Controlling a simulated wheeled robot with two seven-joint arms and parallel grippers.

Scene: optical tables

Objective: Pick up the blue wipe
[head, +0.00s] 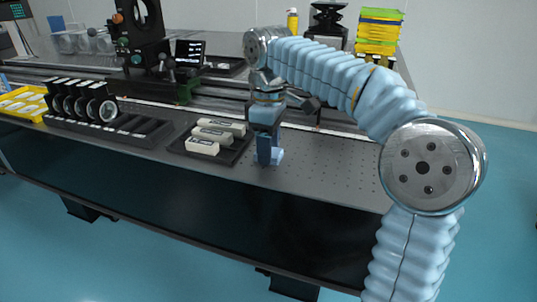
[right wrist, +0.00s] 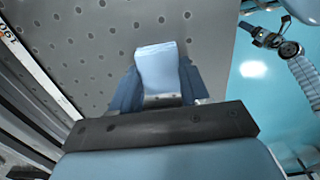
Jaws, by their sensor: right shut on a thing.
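The blue wipe (right wrist: 158,68) is a pale blue folded pad between the fingers of my right gripper (right wrist: 158,88) in the right wrist view. In the head view the right gripper (head: 266,155) points down at the table, just right of the black tray, and the wipe (head: 277,156) shows partly behind its fingers. The gripper is shut on the wipe. I cannot tell whether the wipe touches the tabletop. My left gripper is not in view.
A black tray (head: 178,147) with several pale blocks lies left of the gripper. A rack of round optics (head: 100,108) and a yellow tray (head: 38,117) stand further left. A rail runs behind. The perforated tabletop (head: 335,172) to the right is clear.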

